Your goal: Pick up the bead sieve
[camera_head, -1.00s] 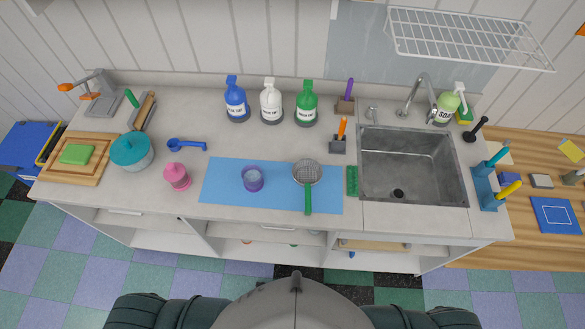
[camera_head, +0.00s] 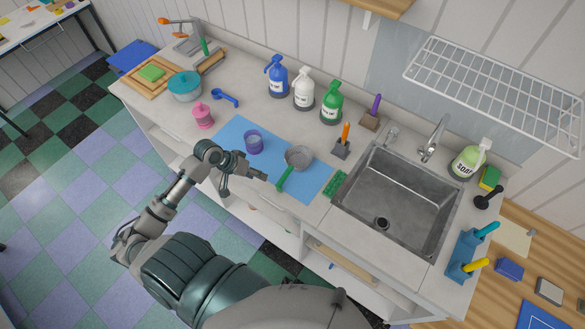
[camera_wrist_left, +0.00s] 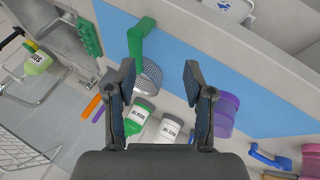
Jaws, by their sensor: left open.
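The bead sieve is a grey round mesh bowl (camera_head: 298,159) with a green handle (camera_head: 285,179). It lies on the blue mat (camera_head: 309,187), the handle toward the counter's front edge. My left gripper (camera_head: 260,175) is above the mat's front, just left of the handle and apart from it. In the left wrist view my open, empty fingers (camera_wrist_left: 159,78) show with the sieve's mesh (camera_wrist_left: 149,78) beyond and between them; the left finger partly covers it. The handle (camera_wrist_left: 139,40) shows above the left fingertip. My right gripper is not in view.
A purple cup (camera_head: 254,143) stands on the mat left of the sieve. A green brush (camera_head: 336,184) lies to its right, beside the sink (camera_head: 395,205). An orange-handled tool (camera_head: 343,146) stands behind it.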

